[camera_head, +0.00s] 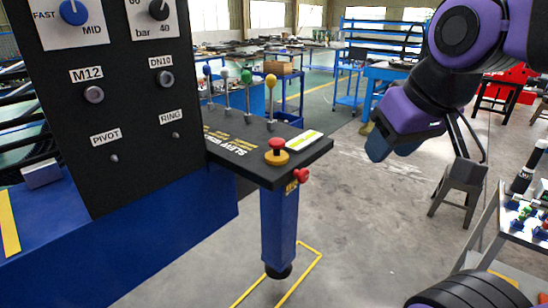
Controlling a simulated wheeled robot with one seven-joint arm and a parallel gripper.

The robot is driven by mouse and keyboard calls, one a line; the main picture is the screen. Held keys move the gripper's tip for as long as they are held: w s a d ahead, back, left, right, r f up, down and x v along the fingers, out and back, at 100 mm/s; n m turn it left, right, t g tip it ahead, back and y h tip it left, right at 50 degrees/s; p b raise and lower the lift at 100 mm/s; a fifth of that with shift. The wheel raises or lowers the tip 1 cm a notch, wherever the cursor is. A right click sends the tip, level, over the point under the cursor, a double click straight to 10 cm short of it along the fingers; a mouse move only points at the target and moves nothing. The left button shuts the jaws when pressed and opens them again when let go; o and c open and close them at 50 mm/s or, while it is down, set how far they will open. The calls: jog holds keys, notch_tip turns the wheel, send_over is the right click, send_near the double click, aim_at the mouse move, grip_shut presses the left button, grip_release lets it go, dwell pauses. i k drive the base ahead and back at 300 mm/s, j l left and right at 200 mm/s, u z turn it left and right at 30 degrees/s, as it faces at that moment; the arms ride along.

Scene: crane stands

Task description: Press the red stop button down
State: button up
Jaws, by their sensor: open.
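The red stop button (277,144) is a mushroom cap on a yellow base. It stands near the front right corner of the black console top (236,142) in the head view. A second, smaller red knob (300,176) sticks out from the console's edge just below it.
Several levers with coloured knobs (246,77) rise behind the button. A tall black panel (112,100) with dials stands at the left. A blue post (279,228) supports the console. A grey stand (463,182) and a table (520,230) are at right. Bare floor lies between.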

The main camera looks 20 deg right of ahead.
aim_at(276, 144)
jog(key=i+l+u, duration=0.1)
jog(key=u, duration=0.55)
jog(key=i+l+u, duration=0.25)
jog(key=l, duration=0.3)
jog(key=l+u, duration=0.2)
jog(key=l, duration=0.35)
jog(key=i+l+u, duration=0.25)
jog(key=l, duration=1.35)
jog(key=k+j+u, duration=0.25)
jog(key=k+j, duration=0.2)
jog(key=k, duration=0.2)
